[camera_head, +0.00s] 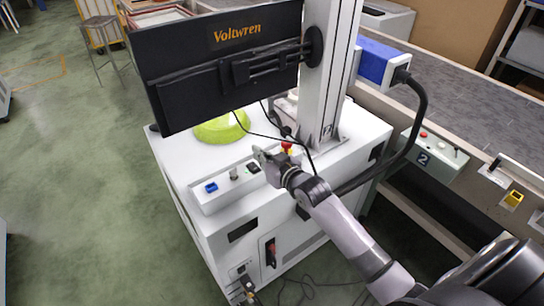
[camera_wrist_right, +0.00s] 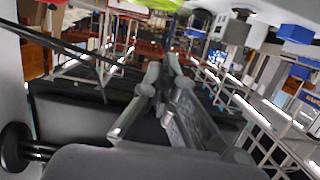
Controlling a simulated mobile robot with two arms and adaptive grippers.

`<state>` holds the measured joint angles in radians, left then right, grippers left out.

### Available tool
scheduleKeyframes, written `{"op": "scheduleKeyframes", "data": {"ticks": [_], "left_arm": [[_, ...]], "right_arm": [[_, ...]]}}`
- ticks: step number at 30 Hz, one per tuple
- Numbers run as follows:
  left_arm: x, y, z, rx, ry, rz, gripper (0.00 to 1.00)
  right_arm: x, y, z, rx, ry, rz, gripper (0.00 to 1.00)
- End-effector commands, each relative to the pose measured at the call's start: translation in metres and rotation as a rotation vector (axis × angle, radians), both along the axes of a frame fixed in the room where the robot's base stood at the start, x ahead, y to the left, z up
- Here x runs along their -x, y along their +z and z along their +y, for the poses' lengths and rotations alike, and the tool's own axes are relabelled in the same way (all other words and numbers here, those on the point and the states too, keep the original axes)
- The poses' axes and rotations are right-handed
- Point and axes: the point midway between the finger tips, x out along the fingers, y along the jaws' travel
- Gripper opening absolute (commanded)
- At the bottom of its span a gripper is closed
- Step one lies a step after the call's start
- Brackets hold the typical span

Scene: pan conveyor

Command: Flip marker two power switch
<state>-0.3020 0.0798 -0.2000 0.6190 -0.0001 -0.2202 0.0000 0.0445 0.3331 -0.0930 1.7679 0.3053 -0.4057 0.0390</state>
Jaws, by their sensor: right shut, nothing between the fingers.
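The white marking machine (camera_head: 180,150) stands in the middle of the head view. Its sloped control panel (camera_head: 212,203) carries a blue switch (camera_head: 211,187), a small knob (camera_head: 233,174), a black rocker switch (camera_head: 253,168) and a red button (camera_head: 286,145). A red-and-black switch (camera_head: 270,252) sits in the cabinet's front. I cannot tell which is the power switch. My right gripper (camera_head: 262,154) is shut and empty, over the panel beside the black rocker; contact is unclear. Its closed fingers also show in the right wrist view (camera_wrist_right: 166,68). My left gripper is out of view.
A black Voltwren monitor (camera_head: 220,60) hangs at the upper left, close to the panel. A white column (camera_head: 325,80) and loose black cables stand behind the gripper. A grey box labelled 2 (camera_head: 432,158) is on the conveyor side at right.

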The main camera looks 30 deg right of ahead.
Motion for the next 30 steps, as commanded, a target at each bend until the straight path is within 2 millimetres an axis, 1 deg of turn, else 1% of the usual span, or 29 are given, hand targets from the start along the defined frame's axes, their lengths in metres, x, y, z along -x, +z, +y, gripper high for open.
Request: {"op": "scheduleKeyframes", "data": {"ticks": [1, 6, 9, 12, 17, 30], "left_arm": [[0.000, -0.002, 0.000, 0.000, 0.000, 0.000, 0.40], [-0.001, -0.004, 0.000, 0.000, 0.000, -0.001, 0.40], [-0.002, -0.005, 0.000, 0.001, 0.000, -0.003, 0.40], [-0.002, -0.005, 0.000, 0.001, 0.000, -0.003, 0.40], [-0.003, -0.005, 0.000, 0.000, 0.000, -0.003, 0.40], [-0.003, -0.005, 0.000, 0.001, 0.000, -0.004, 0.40]], "right_arm": [[0.010, 0.003, -0.002, 0.003, 0.001, 0.000, 0.00], [0.038, 0.014, -0.005, 0.002, 0.000, -0.001, 0.00], [0.048, 0.018, -0.007, 0.002, -0.001, -0.001, 0.00], [0.055, 0.021, -0.008, 0.003, 0.001, -0.001, 0.00], [0.058, 0.023, -0.009, 0.002, -0.001, -0.001, 0.00], [0.058, 0.022, -0.008, 0.002, 0.000, 0.002, 0.00]]}}
